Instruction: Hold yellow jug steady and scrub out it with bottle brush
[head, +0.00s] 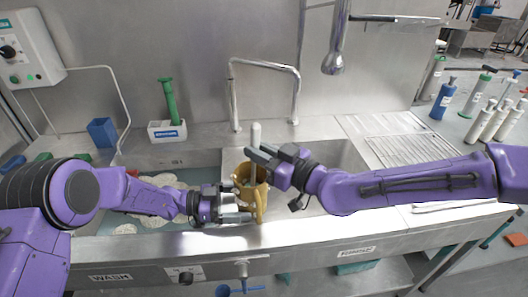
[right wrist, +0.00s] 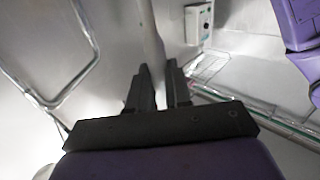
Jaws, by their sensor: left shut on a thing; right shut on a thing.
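The yellow jug (head: 262,200) is upright over the front of the sink basin in the head view. My left gripper (head: 244,204) comes from the left and is shut on the jug's side. My right gripper (head: 257,154) is above the jug, shut on the pale handle of the bottle brush (head: 256,132). The handle also shows between the right fingers (right wrist: 158,85) in the right wrist view (right wrist: 148,30). The brush is upright and its lower part goes down into the jug's mouth. How deep the bristles sit is hidden by the jug.
A faucet (head: 234,95) stands behind the jug, and a sprayer (head: 334,62) hangs at the back. A green brush (head: 169,105) stands in a white holder (head: 160,131). A blue cup (head: 102,132) is at left. Several bottles (head: 443,98) stand at right by the drainboard (head: 395,148).

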